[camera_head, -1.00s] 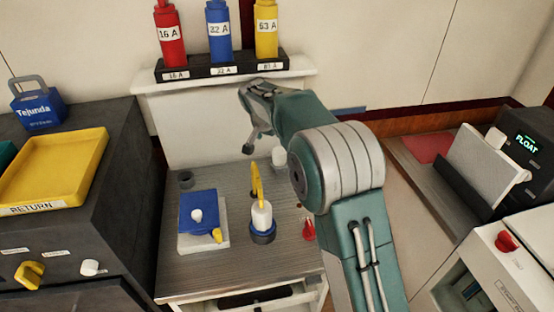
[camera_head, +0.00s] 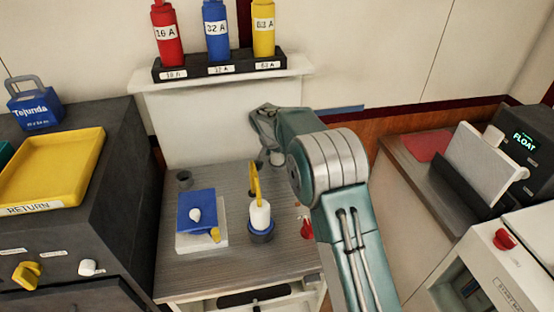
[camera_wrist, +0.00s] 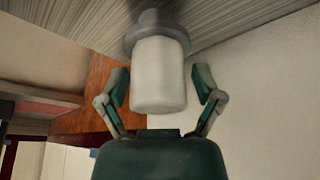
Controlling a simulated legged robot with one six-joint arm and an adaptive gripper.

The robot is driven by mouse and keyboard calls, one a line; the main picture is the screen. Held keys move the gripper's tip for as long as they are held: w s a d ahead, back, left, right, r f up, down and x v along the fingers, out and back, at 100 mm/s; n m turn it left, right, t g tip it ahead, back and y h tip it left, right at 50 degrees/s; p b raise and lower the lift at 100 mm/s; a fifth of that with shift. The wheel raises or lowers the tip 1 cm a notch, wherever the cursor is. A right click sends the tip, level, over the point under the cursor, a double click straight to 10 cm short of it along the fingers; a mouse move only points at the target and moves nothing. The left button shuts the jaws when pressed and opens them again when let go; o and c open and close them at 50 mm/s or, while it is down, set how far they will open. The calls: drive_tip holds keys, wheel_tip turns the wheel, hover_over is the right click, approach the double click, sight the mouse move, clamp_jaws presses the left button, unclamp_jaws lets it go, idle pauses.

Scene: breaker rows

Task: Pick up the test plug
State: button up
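In the wrist view, a white cylinder with a grey collar (camera_wrist: 158,75) stands on the ribbed tabletop, which shows at the top. No label shows whether it is the test plug. My gripper (camera_wrist: 162,80) is open, with one finger on each side of the cylinder and a visible gap at both sides. In the head view, my gripper (camera_head: 266,145) is low over the back of the bench and mostly hides that cylinder. A second white cylinder with a blue collar and yellow loop (camera_head: 260,217) stands nearer the front, apart from my gripper.
A blue-topped box (camera_head: 197,212) and a small dark cup (camera_head: 184,178) stand left on the bench. A red item (camera_head: 306,229) lies beside my arm. A rack (camera_head: 220,66) holds red, blue and yellow breakers behind. A yellow tray (camera_head: 52,168) sits far left.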

drive_tip(key=c, duration=0.6)
drive_tip(key=shift+c, duration=0.2)
drive_tip(key=shift+r, duration=0.25)
drive_tip(key=r, duration=0.3)
drive_tip(key=shift+s+r, duration=0.15)
drive_tip(key=shift+s, duration=0.1)
drive_tip(key=s+r, duration=0.9)
drive_tip(key=s, duration=0.4)
drive_tip(key=shift+s, duration=0.3)
